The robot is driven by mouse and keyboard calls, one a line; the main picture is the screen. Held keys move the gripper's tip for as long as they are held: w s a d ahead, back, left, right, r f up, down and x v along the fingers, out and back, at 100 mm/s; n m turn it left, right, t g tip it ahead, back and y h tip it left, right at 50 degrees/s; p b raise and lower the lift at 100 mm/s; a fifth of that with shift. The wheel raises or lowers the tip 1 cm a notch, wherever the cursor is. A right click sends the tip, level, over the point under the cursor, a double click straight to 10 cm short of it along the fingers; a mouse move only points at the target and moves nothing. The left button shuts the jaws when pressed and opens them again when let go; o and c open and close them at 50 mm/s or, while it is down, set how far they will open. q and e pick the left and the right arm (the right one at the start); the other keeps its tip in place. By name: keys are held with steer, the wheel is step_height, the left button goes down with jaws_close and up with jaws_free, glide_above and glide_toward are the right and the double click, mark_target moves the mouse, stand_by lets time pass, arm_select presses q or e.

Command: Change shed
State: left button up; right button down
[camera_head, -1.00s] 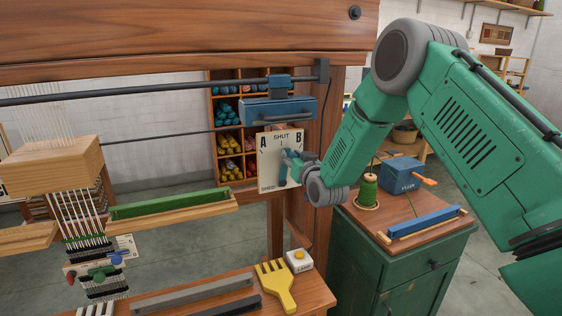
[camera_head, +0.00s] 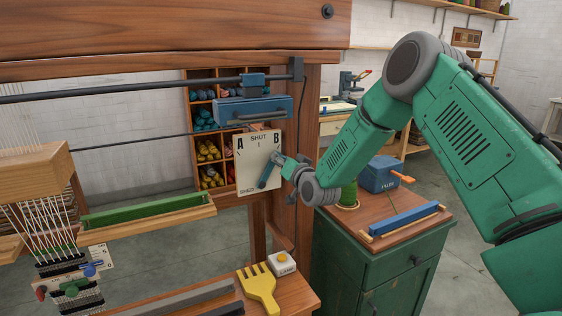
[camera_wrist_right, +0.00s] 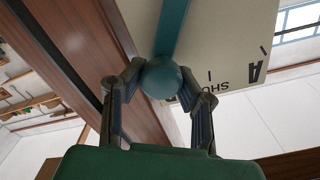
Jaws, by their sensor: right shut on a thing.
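The shed panel (camera_head: 250,178) is a cream plate on the loom post, marked A at left, SHUT in the middle and B at right. Its blue lever (camera_head: 266,177) leans to the right, its upper end toward the B side. My right gripper (camera_head: 281,161) is at the lever's upper end. In the right wrist view the two fingers (camera_wrist_right: 163,80) close on the lever's round blue knob (camera_wrist_right: 160,77), one on each side. The blue arm of the lever (camera_wrist_right: 173,28) runs away from the knob across the panel. My left gripper is not in view.
A blue box (camera_head: 252,109) hangs on a rail above the panel. A yellow comb (camera_head: 261,288) and a button box (camera_head: 282,263) lie on the bench below. A green cabinet (camera_head: 385,262) stands at right with a blue bar (camera_head: 404,220) on top. Warp threads (camera_head: 42,222) hang at left.

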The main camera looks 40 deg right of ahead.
steer(key=shift+s+a+f, duration=0.15)
steer(key=shift+f, duration=0.4)
steer(key=c, duration=1.2)
jaws_free()
steer(key=shift+o, duration=0.2)
steer(key=shift+r, duration=0.2)
steer(key=shift+r, duration=0.1)
steer(key=v, duration=1.1)
steer(key=shift+s, duration=0.35)
steer(key=shift+a, duration=0.1)
